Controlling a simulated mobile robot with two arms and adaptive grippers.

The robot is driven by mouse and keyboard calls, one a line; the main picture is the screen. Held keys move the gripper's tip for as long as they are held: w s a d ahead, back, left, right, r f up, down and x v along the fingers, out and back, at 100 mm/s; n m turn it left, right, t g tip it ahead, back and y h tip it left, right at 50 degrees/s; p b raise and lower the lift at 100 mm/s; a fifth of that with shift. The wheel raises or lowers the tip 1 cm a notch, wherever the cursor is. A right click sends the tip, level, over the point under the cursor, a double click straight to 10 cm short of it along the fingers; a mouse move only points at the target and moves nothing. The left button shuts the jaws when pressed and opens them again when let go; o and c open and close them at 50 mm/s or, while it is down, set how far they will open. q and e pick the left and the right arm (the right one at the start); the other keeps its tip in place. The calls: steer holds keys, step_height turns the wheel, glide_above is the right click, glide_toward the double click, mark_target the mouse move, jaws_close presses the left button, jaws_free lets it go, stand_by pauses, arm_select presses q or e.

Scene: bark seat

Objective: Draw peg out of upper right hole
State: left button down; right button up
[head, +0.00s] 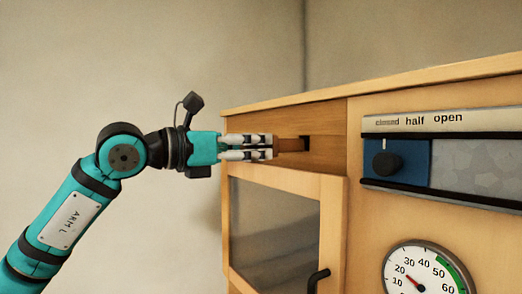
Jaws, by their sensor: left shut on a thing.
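A brown wooden peg (289,145) sticks out sideways from a dark hole (306,143) in the recessed upper part of a wooden cabinet (330,121). My left gripper (271,147) comes in from the left with its white fingers pointing right. It is shut on the peg's outer end. The peg's far end reaches the dark opening, and I cannot tell how deep it sits. Only this one hole shows, so I cannot tell its place among others. My right gripper is not in view.
Below the peg is a framed glass door (275,230) with a black handle (317,280). To the right are a blue slider with a black knob (385,164), under a "closed half open" label, and a round gauge (424,270). The space left of the cabinet is free.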

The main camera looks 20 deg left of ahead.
arm_select(q)
steer(key=shift+b+v, duration=0.4)
steer(key=shift+v, duration=1.05)
